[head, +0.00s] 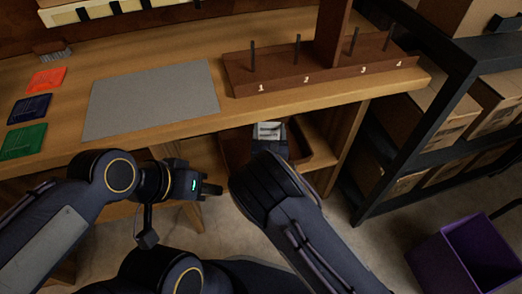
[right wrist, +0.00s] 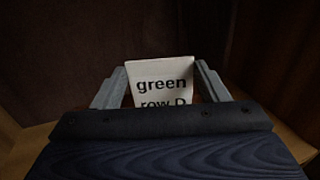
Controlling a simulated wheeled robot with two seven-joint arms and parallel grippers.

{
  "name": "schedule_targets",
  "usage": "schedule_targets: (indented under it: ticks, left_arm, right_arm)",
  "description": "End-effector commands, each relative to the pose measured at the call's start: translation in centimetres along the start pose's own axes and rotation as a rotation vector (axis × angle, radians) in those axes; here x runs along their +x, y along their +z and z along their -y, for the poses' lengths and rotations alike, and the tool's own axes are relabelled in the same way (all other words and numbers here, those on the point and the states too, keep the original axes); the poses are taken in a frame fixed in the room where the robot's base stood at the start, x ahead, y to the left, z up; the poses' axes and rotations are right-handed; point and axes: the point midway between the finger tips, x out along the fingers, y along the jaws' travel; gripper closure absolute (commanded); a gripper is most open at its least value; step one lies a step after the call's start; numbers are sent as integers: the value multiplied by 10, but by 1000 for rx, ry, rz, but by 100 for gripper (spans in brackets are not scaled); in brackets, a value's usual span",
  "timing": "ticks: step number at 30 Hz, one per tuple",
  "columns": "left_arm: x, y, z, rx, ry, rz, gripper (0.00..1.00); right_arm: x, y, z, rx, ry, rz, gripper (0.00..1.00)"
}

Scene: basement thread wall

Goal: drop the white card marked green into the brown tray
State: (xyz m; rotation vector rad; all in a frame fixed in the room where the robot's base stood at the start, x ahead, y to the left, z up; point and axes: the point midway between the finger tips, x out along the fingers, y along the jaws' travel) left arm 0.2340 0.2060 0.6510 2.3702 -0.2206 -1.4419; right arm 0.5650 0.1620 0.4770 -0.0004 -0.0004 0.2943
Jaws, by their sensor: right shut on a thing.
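The white card (head: 268,130) is between the fingertips of my right gripper (head: 270,128) in the head view. In the right wrist view the card (right wrist: 160,72) reads "green" and "row D", its lower part hidden by the gripper body. My right gripper (right wrist: 160,85) is shut on it. The brown tray (head: 322,153) is on the lower level under the table's front edge. The card and gripper overlap the tray in the head view; its inside is mostly hidden by my right arm. My left gripper (head: 212,188) is away from the card, its jaw gap unclear.
On the table lie orange (head: 47,79), blue (head: 30,108) and green (head: 23,140) cards and a grey mat (head: 150,98). A brown peg rack (head: 285,82) numbered 1 to 4 stands above the tray. A dark shelf (head: 425,125) and purple bin (head: 440,262) are at right.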

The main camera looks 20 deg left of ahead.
Motion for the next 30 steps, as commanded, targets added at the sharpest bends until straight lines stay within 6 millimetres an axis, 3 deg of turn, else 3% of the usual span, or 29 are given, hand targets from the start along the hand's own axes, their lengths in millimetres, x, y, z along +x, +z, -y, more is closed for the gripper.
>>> schedule_targets:
  ticks: [8, 9, 15, 24, 30]
  left_arm:
    - [2, 1, 1, 0, 0, 0, 64]
    - [2, 1, 1, 0, 0, 0, 64]
    - [2, 1, 1, 0, 0, 0, 64]
    - [0, 0, 0, 0, 0, 0, 64]
    - [-9, -5, -4, 0, 0, 0, 64]
  right_arm:
    - [0, -3, 0, 1, 0, 1, 44]
    - [0, -3, 0, 1, 0, 1, 32]
    - [0, -3, 0, 1, 0, 1, 7]
    - [-3, -2, 0, 0, 0, -1, 7]
    - [-31, 0, 0, -2, 2, -3, 7]
